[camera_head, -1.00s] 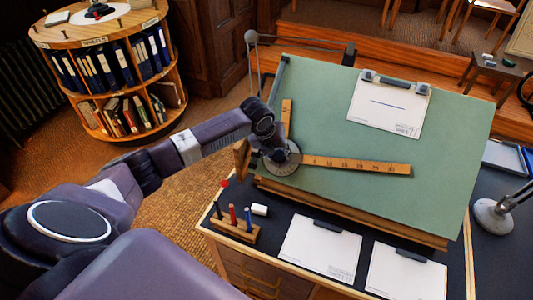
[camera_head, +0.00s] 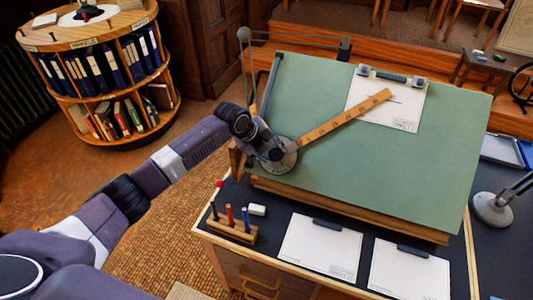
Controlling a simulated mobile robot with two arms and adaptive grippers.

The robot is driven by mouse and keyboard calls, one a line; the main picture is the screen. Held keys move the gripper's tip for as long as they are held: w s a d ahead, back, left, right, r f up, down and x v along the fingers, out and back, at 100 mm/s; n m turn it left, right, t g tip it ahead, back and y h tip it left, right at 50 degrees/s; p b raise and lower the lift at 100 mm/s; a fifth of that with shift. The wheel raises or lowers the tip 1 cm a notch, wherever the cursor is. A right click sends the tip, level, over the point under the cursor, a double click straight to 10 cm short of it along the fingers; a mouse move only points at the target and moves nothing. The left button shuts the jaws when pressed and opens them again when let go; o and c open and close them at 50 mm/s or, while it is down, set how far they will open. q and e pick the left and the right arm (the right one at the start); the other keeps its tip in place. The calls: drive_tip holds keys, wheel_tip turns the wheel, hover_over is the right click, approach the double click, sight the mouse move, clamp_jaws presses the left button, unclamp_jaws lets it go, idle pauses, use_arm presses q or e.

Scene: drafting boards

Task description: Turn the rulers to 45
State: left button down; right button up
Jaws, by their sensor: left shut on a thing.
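The drafting machine's round dial head (camera_head: 287,160) sits at the lower left of the green drafting board. Its long wooden ruler (camera_head: 345,118) slants up to the right from the head, and its far end lies over the white sheet clipped at the top. The short ruler is mostly hidden behind my gripper and arm. My left gripper (camera_head: 268,148) is at the head from the left, shut on it; the fingers' exact contact is hard to see. The dial's marks are too small to read. My right gripper is not in view.
The green board (camera_head: 400,180) is tilted, with a clipped sheet (camera_head: 408,108) near its top. In front are a pen block (camera_head: 232,232), an eraser (camera_head: 257,210) and two clipboards (camera_head: 318,250). A lamp (camera_head: 492,208) stands at right; a round bookshelf (camera_head: 85,50) stands at left.

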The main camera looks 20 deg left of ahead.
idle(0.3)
use_arm(q)
drive_tip(key=c, duration=1.3)
unclamp_jaws()
drive_tip(key=v, duration=1.2)
